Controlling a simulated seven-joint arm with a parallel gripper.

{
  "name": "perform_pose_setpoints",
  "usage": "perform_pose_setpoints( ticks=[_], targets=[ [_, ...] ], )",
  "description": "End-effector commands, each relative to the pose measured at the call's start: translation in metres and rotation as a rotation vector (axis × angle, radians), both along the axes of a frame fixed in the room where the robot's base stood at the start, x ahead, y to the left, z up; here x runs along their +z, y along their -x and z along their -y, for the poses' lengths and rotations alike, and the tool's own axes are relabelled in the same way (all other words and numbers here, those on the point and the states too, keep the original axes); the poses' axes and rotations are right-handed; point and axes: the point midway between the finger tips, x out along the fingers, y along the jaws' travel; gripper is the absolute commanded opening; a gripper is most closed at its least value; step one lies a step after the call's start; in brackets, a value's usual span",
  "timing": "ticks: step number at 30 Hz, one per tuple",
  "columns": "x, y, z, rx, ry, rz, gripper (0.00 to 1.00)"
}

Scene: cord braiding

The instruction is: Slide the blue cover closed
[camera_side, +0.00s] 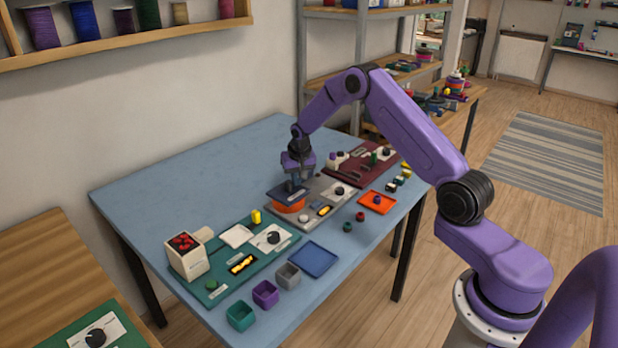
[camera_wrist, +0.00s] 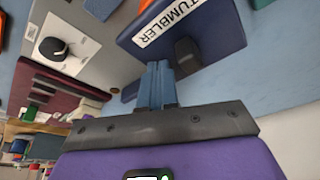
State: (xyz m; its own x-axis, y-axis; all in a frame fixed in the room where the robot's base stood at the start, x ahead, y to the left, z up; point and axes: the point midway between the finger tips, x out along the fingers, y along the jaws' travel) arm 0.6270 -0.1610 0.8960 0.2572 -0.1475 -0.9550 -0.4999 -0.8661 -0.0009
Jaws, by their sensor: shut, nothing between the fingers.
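The dark blue cover (camera_side: 279,190) lies over an orange box (camera_side: 290,206) on the grey panel in the middle of the table. Part of the orange side shows below the cover. In the wrist view the cover (camera_wrist: 222,50) carries a white label reading "TUMBLER" and a dark knob (camera_wrist: 187,57). My gripper (camera_side: 293,185) is low over the cover. Its blue fingertips (camera_wrist: 158,66) are together and empty, beside the knob in the wrist view. I cannot tell whether they touch it.
A green panel (camera_side: 284,247) lies to the left and a maroon panel (camera_side: 350,178) to the right. An orange tray (camera_side: 377,203), a blue tray (camera_side: 314,260) and small cups stand along the front. The back left of the table (camera_side: 190,185) is clear.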

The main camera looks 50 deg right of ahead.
Motion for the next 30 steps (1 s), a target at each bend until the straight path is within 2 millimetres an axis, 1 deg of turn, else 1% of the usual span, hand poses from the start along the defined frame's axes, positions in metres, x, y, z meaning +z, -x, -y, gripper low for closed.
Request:
perform_pose_setpoints(
  ticks=[1,18,22,30],
  targets=[
    [-0.005,0.004,0.0,0.0,-0.002,-0.014,0.0],
    [-0.004,0.004,0.013,-0.002,-0.002,-0.012,0.0],
    [0.006,0.003,0.013,-0.002,-0.001,-0.01,0.0],
    [0.037,0.001,0.013,-0.001,0.0,-0.002,0.0]
  ],
)
